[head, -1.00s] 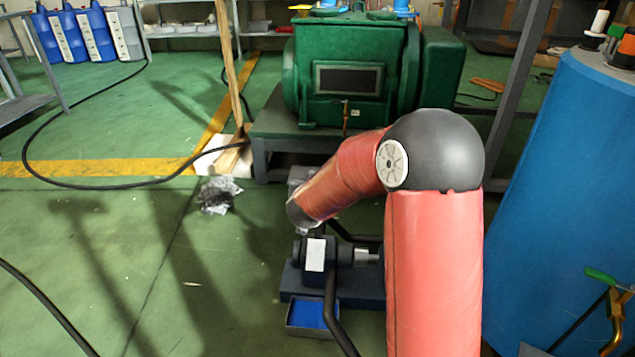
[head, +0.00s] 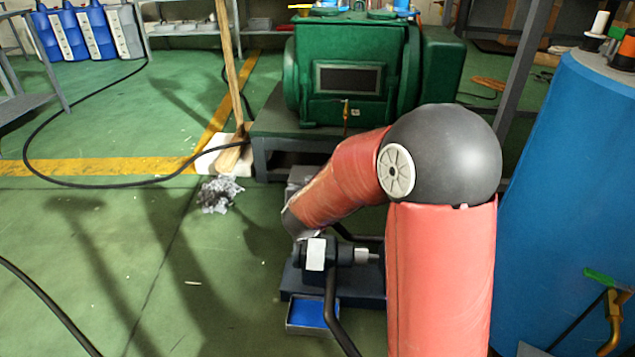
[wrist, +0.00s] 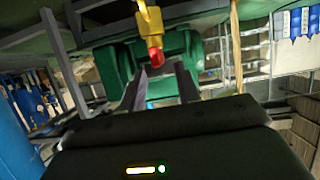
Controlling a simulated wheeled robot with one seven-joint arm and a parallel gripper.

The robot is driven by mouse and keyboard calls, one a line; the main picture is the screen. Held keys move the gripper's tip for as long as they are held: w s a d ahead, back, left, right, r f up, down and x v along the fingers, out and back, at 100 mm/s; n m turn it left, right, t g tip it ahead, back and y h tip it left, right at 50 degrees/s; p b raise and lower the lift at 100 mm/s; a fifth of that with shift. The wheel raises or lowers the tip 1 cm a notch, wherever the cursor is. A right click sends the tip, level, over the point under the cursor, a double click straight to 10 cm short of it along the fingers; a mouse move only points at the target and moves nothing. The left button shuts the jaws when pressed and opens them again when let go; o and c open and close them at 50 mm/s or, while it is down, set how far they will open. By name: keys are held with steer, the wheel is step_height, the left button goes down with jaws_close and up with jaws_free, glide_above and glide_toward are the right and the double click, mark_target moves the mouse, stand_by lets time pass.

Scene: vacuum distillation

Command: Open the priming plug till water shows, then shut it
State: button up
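In the wrist view, a yellow fitting (wrist: 150,22) ends in a red knob (wrist: 155,56); I cannot tell whether this is the priming plug. My gripper (wrist: 161,68) has its two dark fingers apart, with the red knob just beyond and between their tips. No contact with the knob is visible. In the head view, the small dark pump (head: 316,256) sits on a low base below the end of my visible forearm. My own arm hides the gripper and part of the pump there. No water is visible.
A blue tray (head: 309,313) lies on the floor before the pump. The green machine (head: 350,75) stands on a grey stand behind. A blue drum (head: 570,190) fills the right. A wooden pole (head: 229,70) and crumpled material (head: 220,194) are left; floor further left is mostly clear.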

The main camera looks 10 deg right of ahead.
steer(key=shift+v, duration=1.7)
steer(key=s+a+r+n+g+y+p, duration=0.1)
steer(key=s+a+r+n+y+p, duration=0.1)
steer(key=s+r+y+p, duration=0.3)
steer(key=s+a+r+n, duration=0.2)
steer(key=s+r, duration=0.1)
steer(key=r, duration=0.5)
steer(key=s+d+r+g+p, duration=0.2)
steer(key=s+d+g, duration=0.1)
steer(key=s, duration=0.8)
steer(key=s+d+r+g+p, duration=0.2)
steer(key=s+d+g+p, duration=0.1)
steer(key=s, duration=0.9)
steer(key=shift+d+r+h, duration=0.25)
steer(key=shift+h, duration=0.05)
steer(key=shift+d, duration=0.1)
